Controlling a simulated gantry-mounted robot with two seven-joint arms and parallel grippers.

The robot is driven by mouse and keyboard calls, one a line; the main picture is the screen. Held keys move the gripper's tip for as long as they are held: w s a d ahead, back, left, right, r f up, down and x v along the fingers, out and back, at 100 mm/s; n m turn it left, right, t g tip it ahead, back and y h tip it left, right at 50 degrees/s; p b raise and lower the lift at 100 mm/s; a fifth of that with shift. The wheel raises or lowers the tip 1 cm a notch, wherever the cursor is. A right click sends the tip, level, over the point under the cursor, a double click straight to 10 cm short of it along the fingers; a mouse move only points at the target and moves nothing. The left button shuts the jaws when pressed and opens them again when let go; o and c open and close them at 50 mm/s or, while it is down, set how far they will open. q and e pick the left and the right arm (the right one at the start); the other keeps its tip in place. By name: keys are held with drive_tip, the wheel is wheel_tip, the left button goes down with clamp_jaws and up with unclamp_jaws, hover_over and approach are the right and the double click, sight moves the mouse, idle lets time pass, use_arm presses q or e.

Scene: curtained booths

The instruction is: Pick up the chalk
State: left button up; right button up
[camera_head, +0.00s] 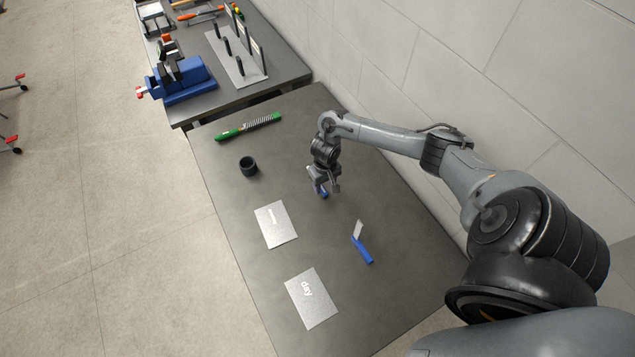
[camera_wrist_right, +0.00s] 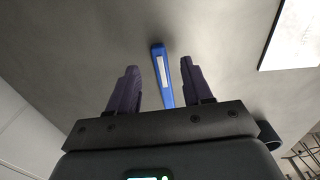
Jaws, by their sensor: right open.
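A slim blue stick with a white strip, likely the chalk (camera_wrist_right: 162,75), lies on the dark table. In the wrist view it runs between the two fingers of my right gripper (camera_wrist_right: 158,78), which stand apart with a gap on each side. In the head view, only a little blue of the chalk (camera_head: 323,193) shows beneath my right gripper (camera_head: 325,187), which points down over the table and hides the rest. The right gripper is open and empty. My left gripper is not in view.
A blue-handled scraper-like tool (camera_head: 362,247) lies nearer on the table (camera_head: 370,310). Two pale plates (camera_head: 276,225) (camera_head: 312,298) lie left of it. A dark cup (camera_head: 248,166) and a green-handled brush (camera_head: 247,125) are farther back. A wall borders the right side.

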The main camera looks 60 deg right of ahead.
drive_tip(key=shift+f, duration=1.5)
clamp_jaws()
